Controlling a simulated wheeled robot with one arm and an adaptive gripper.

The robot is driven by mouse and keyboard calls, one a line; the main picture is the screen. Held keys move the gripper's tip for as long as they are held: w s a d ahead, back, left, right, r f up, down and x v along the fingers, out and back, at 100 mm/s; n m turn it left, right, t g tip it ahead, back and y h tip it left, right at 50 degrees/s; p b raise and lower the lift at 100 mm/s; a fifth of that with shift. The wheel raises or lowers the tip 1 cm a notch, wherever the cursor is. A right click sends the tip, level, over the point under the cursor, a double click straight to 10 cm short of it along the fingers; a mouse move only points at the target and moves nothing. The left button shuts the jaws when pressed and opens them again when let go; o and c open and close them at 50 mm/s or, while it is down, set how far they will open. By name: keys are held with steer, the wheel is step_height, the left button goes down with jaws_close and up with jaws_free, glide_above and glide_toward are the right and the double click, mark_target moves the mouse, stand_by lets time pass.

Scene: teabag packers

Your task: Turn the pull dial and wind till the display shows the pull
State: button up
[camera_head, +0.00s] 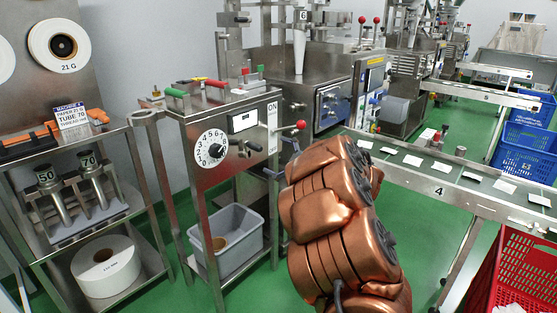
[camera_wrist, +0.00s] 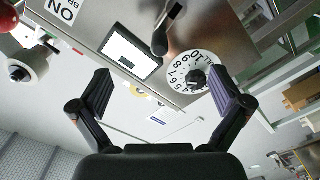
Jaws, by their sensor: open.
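The pull dial (camera_head: 212,147) is a white numbered disc with a black knob on the front of a steel cabinet. It also shows in the wrist view (camera_wrist: 179,74), beside my right-hand finger. The small white display (camera_head: 243,121) sits above and right of the dial. In the wrist view the display (camera_wrist: 131,54) lies ahead, between my fingers; its reading is too small to tell. A black handle (camera_head: 253,146) sits right of the dial and shows in the wrist view (camera_wrist: 167,30). My gripper (camera_wrist: 161,90) is open and empty, apart from the panel. My copper arm hides it in the head view.
A red-knobbed lever (camera_head: 300,124) sticks out on the cabinet's right side, near an ON label (camera_head: 271,108). Green- and red-handled levers stand on top. A grey bin (camera_head: 226,244) sits below. The conveyor (camera_head: 455,188) carries several white packets at right. A red crate (camera_head: 518,270) stands at front right.

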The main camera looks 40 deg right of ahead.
mark_target(255, 146)
steer(key=b+x, duration=0.1)
steer(key=x, duration=0.4)
steer(key=shift+p+x, duration=0.3)
steer(key=shift+x, duration=2)
steer(key=shift+c, duration=0.4)
steer(key=c, duration=1.7)
steer(key=shift+d+r+p, duration=0.1)
steer(key=shift+p, duration=0.25)
